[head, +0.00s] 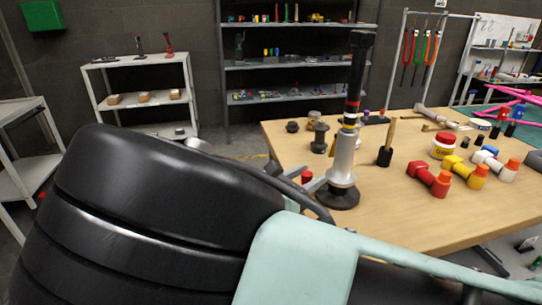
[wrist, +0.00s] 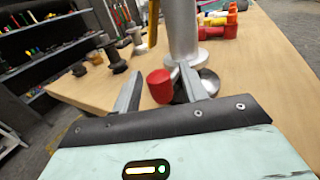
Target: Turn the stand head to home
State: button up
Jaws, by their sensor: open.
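The stand (head: 342,160) is an upright silver column on a round black base, with coloured rings and a black upper shaft. Its black head (head: 362,40) is at the top in the head view. In the wrist view only the lower silver column (wrist: 182,32) shows; the head is out of frame. My gripper (wrist: 158,78) is open at the table's near edge, close to the stand's base. A red knob (wrist: 160,86) shows between the fingers, apparently untouched; I cannot tell whether it joins the stand. It also shows in the head view (head: 306,176), left of the base.
The wooden table (head: 400,215) holds a brush in a black cup (head: 385,155), a red-and-white jar (head: 443,146), red dumbbell-like pieces (head: 428,178) and yellow ones (head: 465,171) to the right. Dark fittings (head: 319,137) stand behind. My arm covers the left foreground.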

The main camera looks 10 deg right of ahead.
grip_shut()
